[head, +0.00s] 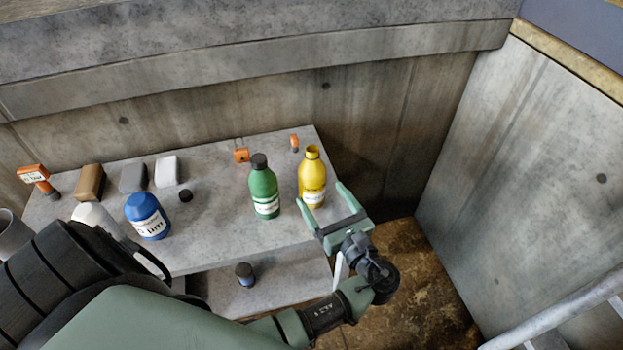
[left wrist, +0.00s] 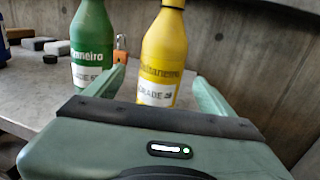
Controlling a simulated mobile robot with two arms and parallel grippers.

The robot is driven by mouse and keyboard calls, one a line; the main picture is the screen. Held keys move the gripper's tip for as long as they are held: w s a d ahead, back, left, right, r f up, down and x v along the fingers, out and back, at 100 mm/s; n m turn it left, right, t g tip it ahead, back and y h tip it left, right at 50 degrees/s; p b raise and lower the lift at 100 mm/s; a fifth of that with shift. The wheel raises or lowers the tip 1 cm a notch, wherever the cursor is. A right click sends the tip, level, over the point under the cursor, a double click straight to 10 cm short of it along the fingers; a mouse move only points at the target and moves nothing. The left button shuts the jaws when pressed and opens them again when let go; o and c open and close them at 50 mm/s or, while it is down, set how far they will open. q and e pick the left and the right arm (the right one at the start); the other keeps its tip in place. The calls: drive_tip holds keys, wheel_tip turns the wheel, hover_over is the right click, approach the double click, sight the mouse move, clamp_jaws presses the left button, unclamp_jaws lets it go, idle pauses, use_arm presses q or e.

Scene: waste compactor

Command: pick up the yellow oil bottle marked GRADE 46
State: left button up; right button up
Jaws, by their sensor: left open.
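The yellow oil bottle (head: 312,178) stands upright near the right end of the concrete table. In the left wrist view the yellow bottle (left wrist: 164,58) carries a white label that reads GRADE 46. My left gripper (head: 322,202) is open at the table's front right edge, its fingers pointing toward the yellow bottle. In the left wrist view the bottle stands ahead, between the lines of the two fingers, and its base is hidden behind the gripper body. I cannot tell whether the fingertips reach beside it. My right gripper is not in view.
A green bottle (head: 264,187) stands just left of the yellow one. A blue container (head: 148,216), several small blocks and orange items lie farther along the table (head: 215,235). A dark jar (head: 245,273) sits on the lower shelf. Concrete walls rise behind and right.

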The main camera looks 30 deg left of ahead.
sight(319, 191)
use_arm(q)
drive_tip(key=x, duration=0.5)
drive_tip(key=shift+d+f+p, duration=0.1)
drive_tip(key=shift+f+p, duration=0.15)
drive_tip(key=shift+p, duration=0.15)
drive_tip(key=shift+w+f, duration=0.1)
drive_tip(key=shift+c, duration=0.3)
drive_tip(key=c, duration=1.5)
clamp_jaws()
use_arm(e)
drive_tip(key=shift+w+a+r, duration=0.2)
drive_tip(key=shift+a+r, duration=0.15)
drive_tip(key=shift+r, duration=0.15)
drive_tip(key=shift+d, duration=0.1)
use_arm(q)
drive_tip(key=shift+r, duration=0.25)
